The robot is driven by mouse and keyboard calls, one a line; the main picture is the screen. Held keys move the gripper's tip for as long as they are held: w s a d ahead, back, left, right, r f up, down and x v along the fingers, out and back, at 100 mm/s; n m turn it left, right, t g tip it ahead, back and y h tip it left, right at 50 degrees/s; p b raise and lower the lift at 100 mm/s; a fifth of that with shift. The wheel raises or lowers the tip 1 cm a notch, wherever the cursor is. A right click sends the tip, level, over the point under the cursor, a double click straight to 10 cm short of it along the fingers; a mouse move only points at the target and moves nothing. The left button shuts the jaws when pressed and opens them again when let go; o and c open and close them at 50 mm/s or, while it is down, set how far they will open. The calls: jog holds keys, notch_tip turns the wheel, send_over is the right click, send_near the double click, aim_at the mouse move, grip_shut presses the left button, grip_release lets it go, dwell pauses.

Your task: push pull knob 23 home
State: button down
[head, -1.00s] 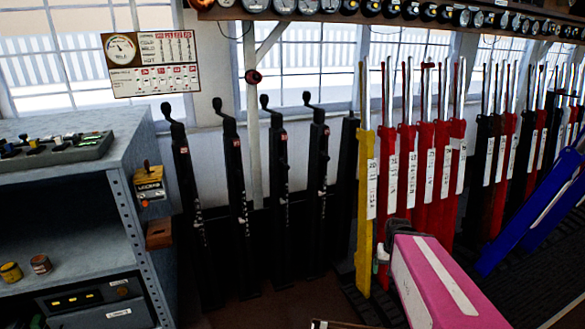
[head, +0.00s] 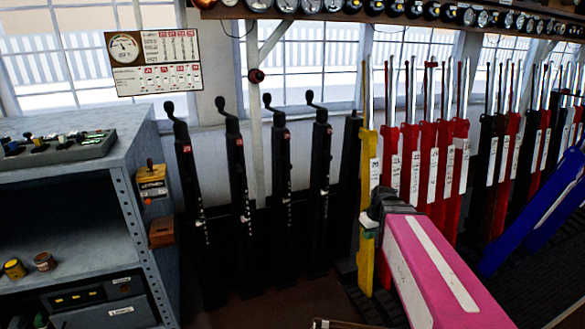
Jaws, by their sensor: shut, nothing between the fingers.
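I cannot read the number 23 on any part, so I cannot tell for sure which one is pull knob 23. A small dark-red round knob (head: 256,76) sits on the pale upright by the windows. Several black posts with crank-like tops, such as the rightmost cranked one (head: 320,165), stand left of centre; their small red labels are too small to read. My gripper (head: 368,228) is shut and empty at the end of my pink arm, in front of the yellow lever. It is well below and to the right of the red knob, apart from it. Its fingertips are small and partly unclear.
A yellow lever (head: 367,190) stands close to my gripper. Red levers (head: 427,170) and tilted blue levers (head: 530,215) stand to the right. A grey shelf unit (head: 75,205) with a yellow box (head: 152,182) fills the left. Open floor lies before the black posts.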

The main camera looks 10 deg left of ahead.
jog(key=w+a+r+n+t+y, duration=0.1)
jog(key=w+a+r+n, duration=0.3)
jog(key=a+r, duration=0.2)
jog(key=w+a+r+n+y, duration=0.2)
jog(key=w+a+r+n, duration=0.2)
jog(key=a+r, duration=0.2)
jog(key=n+y, duration=0.2)
jog(key=n, duration=0.6)
send_near(290, 164)
jog(key=s+d, duration=0.4)
jog(key=s, duration=0.2)
jog(key=w+a+f, duration=0.5)
jog(key=a+f, duration=0.3)
jog(key=shift+w, duration=0.3)
jog(key=shift+w+a+r, duration=0.1)
jog(key=shift+w+a, duration=0.3)
jog(key=shift+w, duration=0.25)
jog(key=shift+w+a, duration=0.45)
jog(key=shift+w, duration=0.2)
